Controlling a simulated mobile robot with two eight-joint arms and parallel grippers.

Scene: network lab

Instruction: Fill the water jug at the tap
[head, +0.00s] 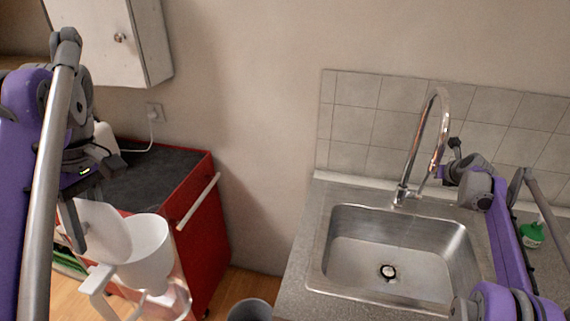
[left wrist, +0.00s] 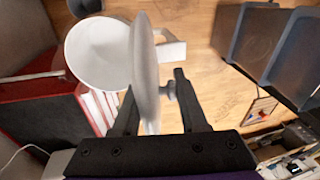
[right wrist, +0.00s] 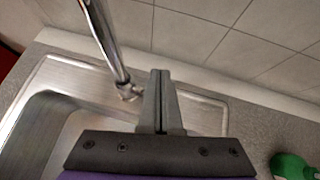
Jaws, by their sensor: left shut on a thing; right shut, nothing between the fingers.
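The water jug (head: 182,299) has a clear body, a white funnel-like insert (head: 147,240) and a white handle (head: 97,281). It stands low at the left, partly cut off by the bottom edge. My left gripper (head: 78,225) is shut on the white lid (head: 104,226), which is tilted up beside the jug's open top; the lid shows nearly edge-on in the left wrist view (left wrist: 146,70). I cannot tell if lid and jug touch. The chrome tap (head: 440,120) arches over the sink. My right gripper (right wrist: 160,85) is shut and empty, close beside the tap's base; contact is unclear.
The steel sink (head: 345,265) is empty, with a dark-rimmed drain (head: 387,272). A green bottle (head: 532,235) stands on the counter at right. A red cabinet (head: 208,240) with a dark top is behind the jug. A grey bin (head: 250,310) is on the floor between cabinet and counter.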

